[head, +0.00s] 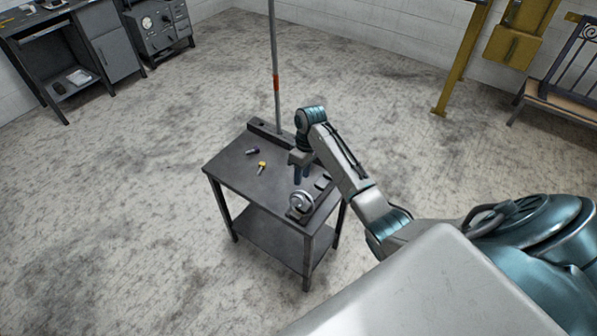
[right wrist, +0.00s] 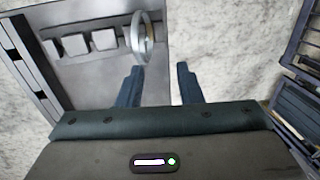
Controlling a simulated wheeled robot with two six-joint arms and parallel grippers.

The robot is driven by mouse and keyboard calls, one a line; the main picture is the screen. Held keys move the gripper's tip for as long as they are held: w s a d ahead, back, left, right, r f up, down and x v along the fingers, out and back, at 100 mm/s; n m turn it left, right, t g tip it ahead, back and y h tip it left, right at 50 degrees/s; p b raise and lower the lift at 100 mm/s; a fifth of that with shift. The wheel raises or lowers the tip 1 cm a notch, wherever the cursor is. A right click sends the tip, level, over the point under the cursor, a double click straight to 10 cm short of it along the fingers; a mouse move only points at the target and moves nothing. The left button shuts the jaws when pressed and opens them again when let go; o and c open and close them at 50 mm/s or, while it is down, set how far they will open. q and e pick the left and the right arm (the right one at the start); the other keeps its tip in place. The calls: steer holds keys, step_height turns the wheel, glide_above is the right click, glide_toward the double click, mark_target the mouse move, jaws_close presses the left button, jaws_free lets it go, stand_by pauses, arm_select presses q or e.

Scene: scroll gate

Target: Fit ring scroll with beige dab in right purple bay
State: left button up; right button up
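A pale grey metal ring scroll (head: 300,203) stands near the front corner of the small dark table (head: 232,166). In the right wrist view the ring (right wrist: 142,37) appears as a narrow upright hoop beyond my fingertips. I cannot make out a beige dab on it. My right gripper (head: 300,178) points down over the table's right side, behind the ring. In the right wrist view its two fingers (right wrist: 159,85) are apart with nothing between them. No bay can be clearly told as purple. My left gripper is not in view.
A small dark purplish piece (head: 252,151) and a yellow-ended piece (head: 262,167) lie on the table. Square grey blocks (right wrist: 75,43) sit in a row beside the ring. A tall pole (head: 276,90) rises by the table's back rail (head: 265,130). The table's left side is mostly clear.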

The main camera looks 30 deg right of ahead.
steer(key=b, duration=0.8)
glide_above(302, 203)
step_height(302, 203, down, 7)
steer(key=shift+w+d, duration=0.1)
steer(key=shift+w, duration=0.05)
steer(key=shift+f, duration=0.35)
steer(key=shift+s+f, duration=0.15)
steer(key=shift+f, duration=0.45)
steer(key=shift+s+f, duration=0.15)
steer(key=shift+f, duration=0.45)
steer(key=shift+s+a+f+b, duration=0.3)
steer(key=shift+s+a+f, duration=0.05)
steer(key=shift+f, duration=0.1)
jaws_close()
steer(key=shift+a+r, duration=0.15)
steer(key=shift+a, duration=0.05)
steer(key=shift+d+r, duration=0.1)
steer(key=shift+w+d+r+p, duration=0.25)
steer(key=shift+r+p, duration=0.25)
steer(key=shift+p, duration=0.65)
steer(key=shift+w+d+r+p, duration=0.1)
steer(key=shift+w+r+p, duration=0.25)
steer(key=shift+p, duration=0.75)
